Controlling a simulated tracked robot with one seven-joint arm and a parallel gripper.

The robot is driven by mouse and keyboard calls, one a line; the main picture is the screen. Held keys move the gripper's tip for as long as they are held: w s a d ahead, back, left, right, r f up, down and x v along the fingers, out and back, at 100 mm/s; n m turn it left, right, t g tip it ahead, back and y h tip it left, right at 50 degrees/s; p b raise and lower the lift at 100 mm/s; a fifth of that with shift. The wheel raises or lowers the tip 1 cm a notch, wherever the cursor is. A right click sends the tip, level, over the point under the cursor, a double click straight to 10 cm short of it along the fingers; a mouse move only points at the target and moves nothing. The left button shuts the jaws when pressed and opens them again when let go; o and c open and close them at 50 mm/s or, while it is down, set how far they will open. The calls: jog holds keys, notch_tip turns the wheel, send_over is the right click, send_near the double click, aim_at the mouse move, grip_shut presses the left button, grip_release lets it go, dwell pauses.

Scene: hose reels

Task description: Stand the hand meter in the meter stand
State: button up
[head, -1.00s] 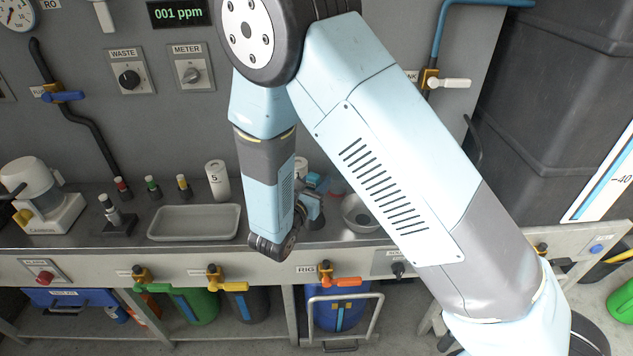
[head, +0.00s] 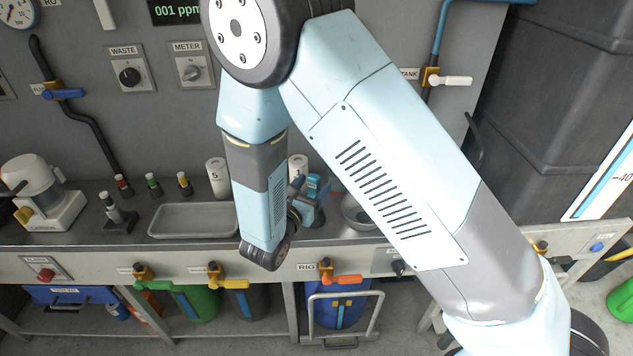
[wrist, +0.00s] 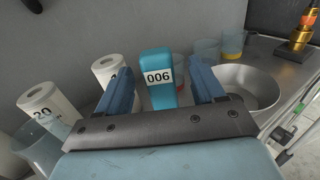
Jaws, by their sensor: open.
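The hand meter is a teal upright block with a white label reading 006 (wrist: 158,80) in the wrist view. It stands between my gripper's two blue fingers, with visible gaps on both sides. My gripper (wrist: 160,92) is open; in the head view my gripper (head: 305,205) is partly hidden behind my forearm. The meter's teal top (head: 314,182) shows just beyond it. The meter's foot is hidden by my gripper. A small black base with a grey upright piece (head: 118,219) stands at the left of the bench; I cannot tell whether it is the meter stand.
A metal bowl (wrist: 246,88) and cups of coloured liquid (wrist: 232,48) stand right of the meter. White numbered cylinders (wrist: 48,105) stand left of it. In the head view a grey tray (head: 192,220) and small capped vials (head: 153,184) are on the bench left of my arm.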

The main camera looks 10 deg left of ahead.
jog(key=v, duration=1)
jog(key=shift+s, duration=0.3)
jog(key=w+d+r+m+g+h, duration=0.3)
jog(key=d+r+m+g, duration=0.4)
jog(key=d, duration=0.6)
jog(key=w+d+r+m+g+h, duration=0.25)
jog(key=d+r+m+g, duration=0.35)
jog(key=d+r+m, duration=0.45)
jog(key=s+d+r+m+y, duration=0.5)
jog(key=s+d+m, duration=0.1)
jog(key=d+m, duration=0.1)
jog(key=s+d+r+m+t+y, duration=0.1)
jog(key=s+d+r+m+y, duration=0.4)
jog(key=d+m, duration=0.3)
jog(key=shift+s+d+r, duration=0.3)
jog(key=shift+s+r, duration=0.15)
jog(key=shift+s, duration=0.2)
jog(key=shift+y, duration=0.25)
